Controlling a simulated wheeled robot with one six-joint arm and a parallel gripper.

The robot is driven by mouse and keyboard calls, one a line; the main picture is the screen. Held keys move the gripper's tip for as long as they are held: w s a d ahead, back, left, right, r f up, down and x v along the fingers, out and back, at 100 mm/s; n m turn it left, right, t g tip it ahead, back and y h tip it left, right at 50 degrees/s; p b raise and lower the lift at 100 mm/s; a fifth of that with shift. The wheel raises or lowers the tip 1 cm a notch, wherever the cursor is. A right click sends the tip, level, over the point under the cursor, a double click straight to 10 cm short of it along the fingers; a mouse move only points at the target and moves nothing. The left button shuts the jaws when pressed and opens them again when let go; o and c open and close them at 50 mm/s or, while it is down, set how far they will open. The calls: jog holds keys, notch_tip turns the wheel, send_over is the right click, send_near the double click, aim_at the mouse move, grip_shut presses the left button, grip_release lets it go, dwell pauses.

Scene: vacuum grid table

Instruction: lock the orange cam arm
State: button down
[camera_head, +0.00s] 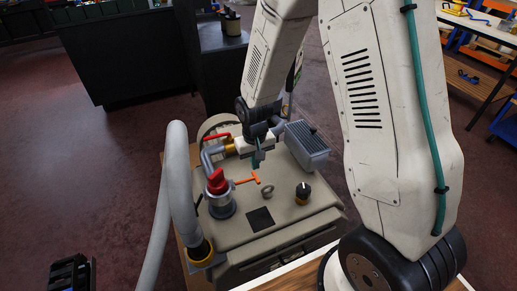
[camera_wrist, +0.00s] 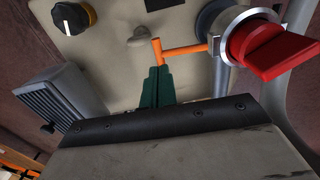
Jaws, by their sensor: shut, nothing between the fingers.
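The orange cam arm (camera_head: 247,180) is a thin bar with a short crosspiece at its free end. It sticks out to the right from the metal collar below the red knob (camera_head: 217,181). In the wrist view the orange cam arm (camera_wrist: 183,50) runs left from the collar under the red knob (camera_wrist: 274,45). My gripper (camera_head: 257,160) hangs over the panel just behind the arm's end. In the wrist view its green fingers (camera_wrist: 157,75) are together, with their tips right at the crosspiece. I cannot tell whether they touch it.
A black knob (camera_head: 303,192) and a small grey lug (camera_head: 267,191) stand on the beige panel (camera_head: 285,222). A grey finned box (camera_head: 307,145) sits at the back right. A thick grey hose (camera_head: 176,180) rises at the left. A red-handled valve (camera_head: 217,138) is behind.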

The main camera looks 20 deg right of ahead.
aim_at(256, 177)
notch_tip(256, 177, down, 4)
jog(key=shift+f, duration=0.2)
jog(key=shift+d, duration=0.3)
jog(key=shift+a, duration=0.25)
